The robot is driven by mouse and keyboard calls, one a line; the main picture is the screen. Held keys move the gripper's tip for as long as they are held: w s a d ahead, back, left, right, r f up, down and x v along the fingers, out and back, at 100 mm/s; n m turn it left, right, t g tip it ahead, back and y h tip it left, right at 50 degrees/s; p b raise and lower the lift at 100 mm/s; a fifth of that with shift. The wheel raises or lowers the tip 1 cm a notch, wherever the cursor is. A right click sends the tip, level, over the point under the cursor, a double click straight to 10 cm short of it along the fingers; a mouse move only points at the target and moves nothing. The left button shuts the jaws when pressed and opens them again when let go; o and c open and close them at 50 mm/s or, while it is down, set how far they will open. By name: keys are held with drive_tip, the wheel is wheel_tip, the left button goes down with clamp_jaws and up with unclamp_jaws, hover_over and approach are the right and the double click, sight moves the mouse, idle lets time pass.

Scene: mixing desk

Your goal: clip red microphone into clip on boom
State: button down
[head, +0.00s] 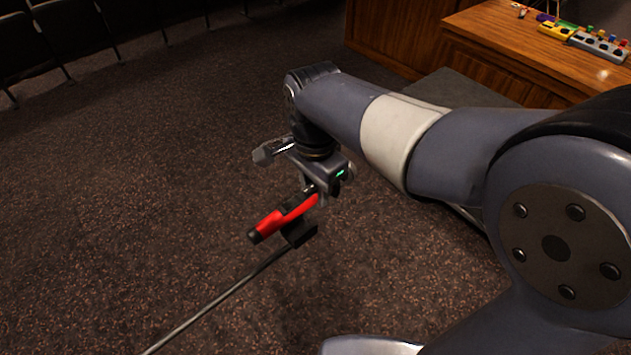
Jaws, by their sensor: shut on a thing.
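The red microphone (285,216) has a dark end at its lower left and slants up to the right. My gripper (317,195) is shut on it near its upper right end. The thin grey boom (225,295) rises from the bottom of the head view to the black clip (299,235) at its end. The clip is right at the microphone's underside and overlaps it in the picture. I cannot tell whether the microphone sits inside the clip or only over or against it. The fingertips are small and partly hidden.
A wooden desk (520,40) with several small colourful devices (585,38) stands at the upper right. Dark seats (70,30) line the upper left. The speckled carpet (130,190) is open to the left of my gripper. My arm covers much of the right side.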

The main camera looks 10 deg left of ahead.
wheel_tip(320, 180, down, 6)
drive_tip(key=b, duration=0.4)
drive_tip(key=shift+a+r+p, duration=0.1)
drive_tip(key=shift+r+p, duration=0.1)
drive_tip(key=shift+p, duration=0.3)
idle(1.4)
drive_tip(key=shift+f+b, duration=0.6)
drive_tip(key=shift+f, duration=0.35)
idle(0.4)
idle(0.4)
drive_tip(key=c, duration=0.6)
unclamp_jaws()
drive_tip(key=shift+o, duration=0.2)
drive_tip(key=shift+r, duration=0.1)
